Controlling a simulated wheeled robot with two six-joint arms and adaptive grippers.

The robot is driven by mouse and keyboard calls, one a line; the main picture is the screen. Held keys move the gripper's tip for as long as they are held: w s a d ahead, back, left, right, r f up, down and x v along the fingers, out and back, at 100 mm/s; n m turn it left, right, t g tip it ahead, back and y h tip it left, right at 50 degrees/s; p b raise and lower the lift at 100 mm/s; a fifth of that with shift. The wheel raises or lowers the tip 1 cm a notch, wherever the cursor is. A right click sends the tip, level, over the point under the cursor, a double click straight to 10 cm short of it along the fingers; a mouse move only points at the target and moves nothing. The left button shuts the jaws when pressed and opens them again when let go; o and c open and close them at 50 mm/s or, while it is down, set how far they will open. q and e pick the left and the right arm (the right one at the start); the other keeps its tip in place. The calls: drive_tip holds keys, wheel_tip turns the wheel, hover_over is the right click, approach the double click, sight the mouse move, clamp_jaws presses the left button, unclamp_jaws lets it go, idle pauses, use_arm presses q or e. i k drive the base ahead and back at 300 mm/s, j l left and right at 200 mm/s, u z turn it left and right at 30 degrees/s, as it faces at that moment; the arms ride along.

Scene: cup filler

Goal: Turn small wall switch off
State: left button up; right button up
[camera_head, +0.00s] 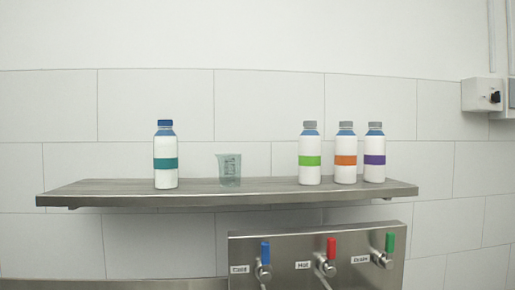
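A small grey-white switch box (482,95) with a dark knob (495,97) is mounted on the tiled wall at the far right. I cannot tell from here which position the knob is in. Part of a second box (511,93) shows beside it, cut off by the right edge. Neither of my grippers is in view.
A metal shelf (110,190) holds a teal-banded bottle (165,155), a clear beaker (229,169) and bottles with green (310,154), orange (346,153) and purple (375,153) bands. Below, a steel panel (300,244) carries blue, red and green taps.

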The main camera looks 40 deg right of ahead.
sight(496, 98)
drive_tip(key=z, duration=2.85)
drive_tip(key=i+l+u, duration=0.1)
drive_tip(key=l, duration=0.25)
drive_tip(key=i+l+u, duration=0.1)
drive_tip(key=i+l, duration=0.15)
drive_tip(key=i+l+u, duration=0.1)
drive_tip(key=l, duration=0.35)
drive_tip(key=i+l+u, duration=0.1)
drive_tip(key=l, duration=0.3)
drive_tip(key=i, duration=0.1)
